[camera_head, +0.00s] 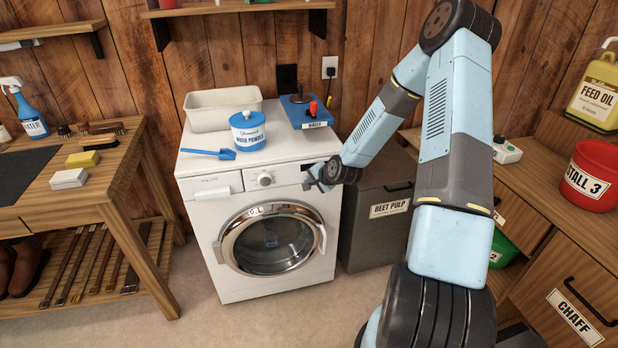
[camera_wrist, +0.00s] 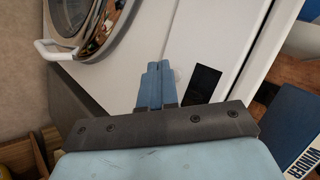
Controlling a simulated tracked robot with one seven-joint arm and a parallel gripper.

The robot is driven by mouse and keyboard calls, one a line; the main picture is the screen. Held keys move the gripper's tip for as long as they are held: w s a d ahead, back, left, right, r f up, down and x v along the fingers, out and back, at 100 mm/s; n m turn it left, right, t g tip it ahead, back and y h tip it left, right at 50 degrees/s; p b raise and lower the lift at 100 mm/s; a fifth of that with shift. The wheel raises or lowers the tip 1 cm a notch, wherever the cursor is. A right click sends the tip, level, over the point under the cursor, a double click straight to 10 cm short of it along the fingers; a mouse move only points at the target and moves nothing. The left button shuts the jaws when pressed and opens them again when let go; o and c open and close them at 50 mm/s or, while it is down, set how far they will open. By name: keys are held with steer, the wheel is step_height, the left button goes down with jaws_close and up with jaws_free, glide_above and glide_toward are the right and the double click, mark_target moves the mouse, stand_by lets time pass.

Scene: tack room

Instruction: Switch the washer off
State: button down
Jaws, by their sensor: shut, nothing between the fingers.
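The white washer (camera_head: 225,262) stands against the wood wall, its round door closed. A dial (camera_head: 265,180) is on its front panel, left of my gripper (camera_head: 314,184). My gripper is at the right part of that panel, partly covering it. In the wrist view my gripper (camera_wrist: 155,68) is shut and empty, with its two blue fingers together. The washer (camera_wrist: 195,30) fills the space behind them there. A dark display (camera_wrist: 203,82) and a small pale round spot (camera_wrist: 178,75), perhaps a button, lie just right of the fingers. I cannot tell whether the fingertips touch the panel.
On the washer top are a white tub (camera_head: 222,103), a wash powder tin (camera_head: 248,130), a blue scoop (camera_head: 210,153) and a blue winder box (camera_head: 300,118). A grey beet pulp bin (camera_head: 372,235) stands close on the right. A wooden bench (camera_head: 120,165) is at left.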

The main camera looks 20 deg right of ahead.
steer(key=shift+s, duration=0.15)
steer(key=s, duration=0.5)
steer(key=shift+s, duration=0.35)
steer(key=c, duration=1.9)
jaws_free()
